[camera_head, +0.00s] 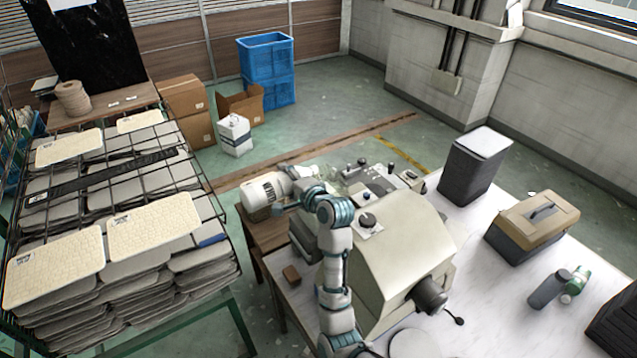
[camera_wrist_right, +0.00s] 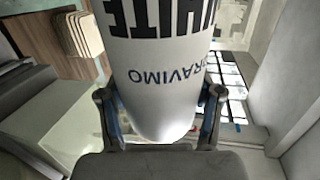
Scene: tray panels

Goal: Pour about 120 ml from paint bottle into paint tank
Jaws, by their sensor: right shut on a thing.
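The white paint bottle (camera_head: 268,190), with dark lettering, is held tilted far over, nearly on its side, above the left end of the machine. Its narrower end points right in the head view. In the right wrist view the bottle (camera_wrist_right: 160,70) fills the middle, reading WHITE in large letters. My right gripper (camera_head: 287,206) is shut on the bottle; its fingers (camera_wrist_right: 160,105) press both sides in the wrist view. I cannot make out the paint tank's opening or any paint stream; the bottle and arm cover that area. My left gripper is not in view.
A beige machine (camera_head: 405,235) stands on the white table (camera_head: 485,290) beside my right arm. A rack of stacked panels (camera_head: 115,240) stands left. A toolbox (camera_head: 532,225) and small bottles (camera_head: 548,289) are at right.

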